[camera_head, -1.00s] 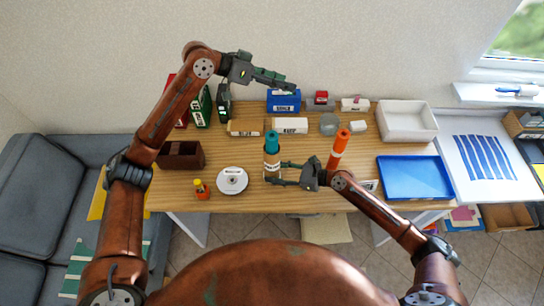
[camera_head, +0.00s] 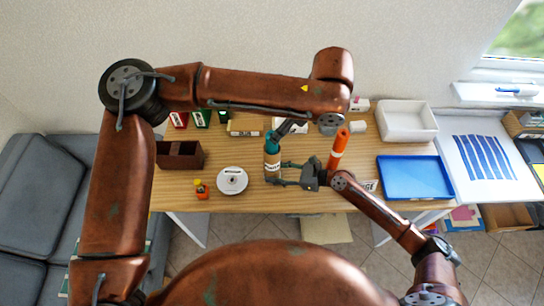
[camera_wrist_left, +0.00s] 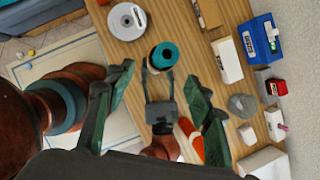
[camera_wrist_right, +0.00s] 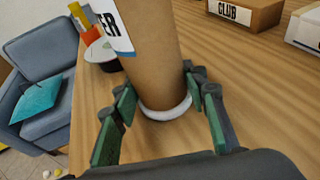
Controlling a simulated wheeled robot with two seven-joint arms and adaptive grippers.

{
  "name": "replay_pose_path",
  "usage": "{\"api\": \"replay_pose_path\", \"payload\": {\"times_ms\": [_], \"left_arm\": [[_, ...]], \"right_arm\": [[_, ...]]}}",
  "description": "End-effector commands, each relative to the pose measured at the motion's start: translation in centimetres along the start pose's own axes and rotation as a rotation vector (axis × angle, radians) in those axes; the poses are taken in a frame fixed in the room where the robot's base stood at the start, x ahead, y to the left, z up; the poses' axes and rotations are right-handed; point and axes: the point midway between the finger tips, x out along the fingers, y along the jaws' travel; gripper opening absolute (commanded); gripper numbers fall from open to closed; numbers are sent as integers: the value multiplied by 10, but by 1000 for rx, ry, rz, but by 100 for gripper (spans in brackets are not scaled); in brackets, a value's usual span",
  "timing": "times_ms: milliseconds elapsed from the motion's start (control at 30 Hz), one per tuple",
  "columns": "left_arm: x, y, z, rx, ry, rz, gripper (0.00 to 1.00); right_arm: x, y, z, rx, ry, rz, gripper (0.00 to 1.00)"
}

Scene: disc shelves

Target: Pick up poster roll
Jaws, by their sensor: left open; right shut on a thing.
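The poster roll (camera_head: 272,166) is a brown cardboard tube with a teal top and a white label. It stands upright near the front middle of the wooden table. My right gripper (camera_head: 281,173) is shut on it from the right; the right wrist view shows the tube (camera_wrist_right: 155,50) between the fingers, low near its pale bottom rim. Whether it touches the table is unclear. My left gripper (camera_wrist_left: 160,80) is open and empty above, with the roll's teal top (camera_wrist_left: 164,56) below it in the left wrist view. In the head view my left arm partly hides that gripper.
An orange tube (camera_head: 338,150) stands right of the roll, close to my right gripper. A blue tray (camera_head: 415,178) and a white bin (camera_head: 407,121) stand right. Boxes line the back.

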Motion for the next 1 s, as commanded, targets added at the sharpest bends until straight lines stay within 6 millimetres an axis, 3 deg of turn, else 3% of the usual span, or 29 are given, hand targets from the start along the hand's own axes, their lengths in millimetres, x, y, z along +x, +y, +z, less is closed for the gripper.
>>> {"api": "replay_pose_path", "payload": {"times_ms": [300,567,833,1000], "left_arm": [[51,0,1,2,-4,3,49],[71,-2,2,1,-4,3,49],[108,-8,4,0,-3,2,49],[117,-8,4,0,-2,2,49]], "right_arm": [[0,0,-1,1,0,1,27],[0,1,-1,1,1,1,27],[0,1,-1,1,1,1,27],[0,0,-1,1,1,1,27]]}}
